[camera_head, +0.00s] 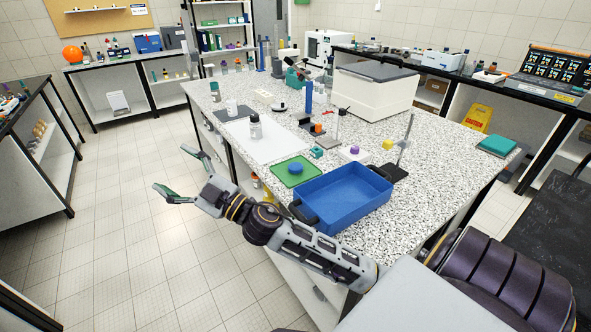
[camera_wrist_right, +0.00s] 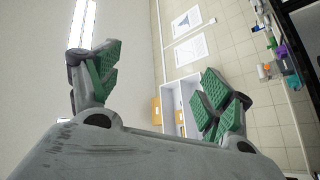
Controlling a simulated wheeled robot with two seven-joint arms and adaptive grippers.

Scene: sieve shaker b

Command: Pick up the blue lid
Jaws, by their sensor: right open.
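The blue lid (camera_head: 296,168) lies on a green mat (camera_head: 283,181) on the speckled bench, behind the blue tray. My right gripper (camera_head: 172,172) is open and empty, held out over the floor to the left of the bench, well apart from the lid. Its two green-padded fingers stand wide apart in the right wrist view (camera_wrist_right: 160,95), with nothing between them. The lid does not show in the right wrist view. My left gripper is in neither view.
A blue tray (camera_head: 345,200) with dark handles stands at the bench's near edge, close to my right forearm. A white mat (camera_head: 262,146) with a bottle (camera_head: 255,127) lies behind the green mat. A stand (camera_head: 400,160) rises to the right. The left floor is clear.

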